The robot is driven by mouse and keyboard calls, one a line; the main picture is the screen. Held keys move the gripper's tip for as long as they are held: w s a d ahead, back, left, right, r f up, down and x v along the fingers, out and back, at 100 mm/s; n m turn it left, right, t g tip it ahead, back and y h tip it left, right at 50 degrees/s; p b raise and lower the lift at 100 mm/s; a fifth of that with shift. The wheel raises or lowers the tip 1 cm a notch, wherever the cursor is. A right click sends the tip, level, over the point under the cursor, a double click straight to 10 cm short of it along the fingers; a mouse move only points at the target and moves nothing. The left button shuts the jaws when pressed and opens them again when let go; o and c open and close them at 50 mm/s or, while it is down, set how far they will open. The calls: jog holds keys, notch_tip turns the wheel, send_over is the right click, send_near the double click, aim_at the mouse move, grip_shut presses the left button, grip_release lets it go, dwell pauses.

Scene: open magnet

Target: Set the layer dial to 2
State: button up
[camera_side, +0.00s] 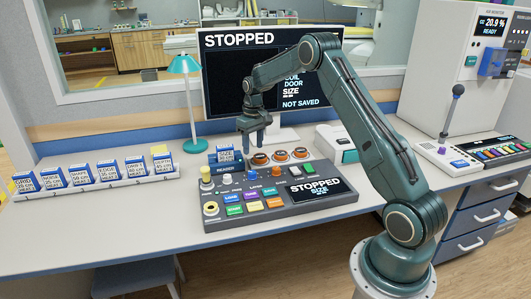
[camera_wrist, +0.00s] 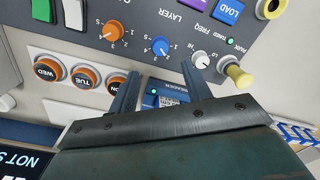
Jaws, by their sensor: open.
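The control console (camera_side: 235,218) stands on the desk with knobs along its rear. The layer dial is the blue knob (camera_side: 252,174), also in the wrist view (camera_wrist: 160,46), where its printed numbers appear upside down; its setting is too small to read surely. My gripper (camera_side: 256,146) hangs above and behind the console, apart from the dial. In the wrist view my gripper (camera_wrist: 161,70) is open with nothing between its fingers, and the blue dial lies just beyond the fingertips.
A white knob (camera_wrist: 201,59) and an orange knob (camera_wrist: 111,31) flank the dial. Behind the console are a blue reader cartridge (camera_side: 225,154) and several orange day dials (camera_side: 280,156). A monitor (camera_side: 225,80) reads STOPPED. A teal lamp (camera_side: 189,100) and labelled cartridges (camera_side: 108,170) stand left.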

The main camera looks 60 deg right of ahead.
jog(key=shift+r, duration=1.8)
jog(key=s+a+r+n+t, duration=0.1)
jog(key=s+a+r, duration=0.5)
jog(key=a+r, duration=0.25)
jog(key=s+a+r+t, duration=0.1)
jog(key=s+a+r, duration=0.4)
jog(key=a+r, duration=0.35)
jog(key=s+a+t, duration=0.1)
jog(key=s+a, duration=0.4)
jog(key=s, duration=0.5)
jog(key=s+a+n+t, duration=0.1)
jog(key=s+a, duration=0.3)
jog(key=s, duration=0.7)
jog(key=shift+a+f+n+t, duration=0.3)
jog(key=shift+a+t, duration=0.05)
jog(key=shift+t, duration=0.35)
